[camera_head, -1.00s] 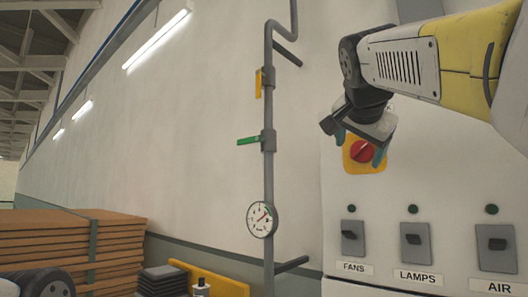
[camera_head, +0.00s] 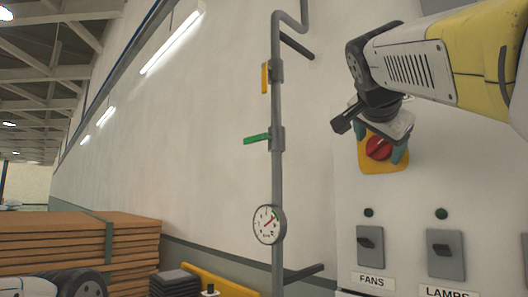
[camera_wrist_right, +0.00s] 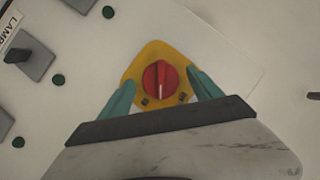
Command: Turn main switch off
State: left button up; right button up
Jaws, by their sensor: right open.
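The main switch is a red rotary knob (camera_head: 378,148) on a yellow plate (camera_head: 383,167), set on the pale cabinet front. In the right wrist view the knob (camera_wrist_right: 160,78) has its grip bar roughly upright in the picture, with a white mark low on it. My right gripper (camera_head: 381,142) is open, its teal fingers on either side of the knob. In the right wrist view the gripper (camera_wrist_right: 161,80) shows both fingers apart from the red knob, over the edges of the yellow plate. My left gripper is not in view.
Below the knob are the FANS switch (camera_head: 370,246) and LAMPS switch (camera_head: 445,254), with green lights above. To the left runs a grey pipe (camera_head: 277,180) with yellow and green valve handles and a gauge (camera_head: 268,225). Stacked brown boards (camera_head: 60,235) stand lower left.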

jog(key=c, duration=1.4)
jog(key=shift+o, duration=0.2)
jog(key=n+g, duration=0.1)
jog(key=n, duration=0.1)
jog(key=n+g+h, duration=0.1)
jog(key=g, duration=0.1)
jog(key=shift+w+a+r+n, duration=0.1)
jog(key=shift+w+r+n, duration=0.1)
jog(key=shift+n, duration=0.2)
jog(key=n+g+h, duration=0.1)
jog(key=n+g, duration=0.1)
jog(key=shift+w+a+n+h, duration=0.1)
jog(key=shift+a+n+h, duration=0.05)
jog(key=shift+n+h, duration=0.25)
jog(key=shift+r, duration=0.1)
jog(key=o, duration=1.4)
jog(key=shift+c, duration=0.2)
